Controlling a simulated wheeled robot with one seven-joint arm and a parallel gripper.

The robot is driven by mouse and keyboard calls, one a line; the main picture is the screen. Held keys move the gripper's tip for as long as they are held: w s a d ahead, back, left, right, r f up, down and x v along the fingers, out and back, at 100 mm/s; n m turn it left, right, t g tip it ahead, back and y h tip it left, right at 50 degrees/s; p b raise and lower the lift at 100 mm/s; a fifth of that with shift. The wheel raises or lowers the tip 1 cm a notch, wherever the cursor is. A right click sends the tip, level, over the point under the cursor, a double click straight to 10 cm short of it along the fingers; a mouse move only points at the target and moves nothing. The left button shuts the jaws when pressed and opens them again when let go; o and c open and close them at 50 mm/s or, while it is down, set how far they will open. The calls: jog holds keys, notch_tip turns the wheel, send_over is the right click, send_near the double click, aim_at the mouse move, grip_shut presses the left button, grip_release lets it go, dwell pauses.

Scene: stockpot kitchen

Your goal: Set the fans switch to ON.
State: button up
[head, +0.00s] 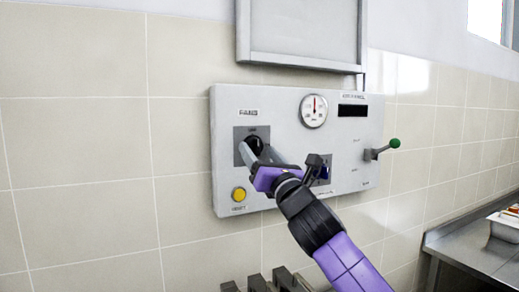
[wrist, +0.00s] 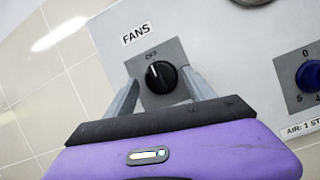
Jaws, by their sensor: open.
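The fans switch is a black rotary knob (wrist: 161,76) on a grey square plate under a "FANS" label. Its white mark points up toward the word "OFF" in the wrist view. In the head view the knob (head: 254,144) is partly hidden by my gripper. My gripper (wrist: 158,88) is open, with one grey finger on each side of the knob. I cannot tell whether the fingers touch it. In the head view my gripper (head: 258,157) reaches the panel from the lower right.
The white wall panel (head: 285,118) also carries a yellow button (head: 239,194), a round gauge (head: 313,110), a dark display (head: 352,110), a blue knob (wrist: 309,75) and a green-tipped lever (head: 394,143). A metal counter (head: 470,250) stands at the lower right.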

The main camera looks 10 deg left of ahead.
jog(key=shift+w+a+r, duration=0.1)
jog(key=shift+w, duration=0.1)
jog(key=c, duration=1.4)
jog(key=shift+o, duration=0.2)
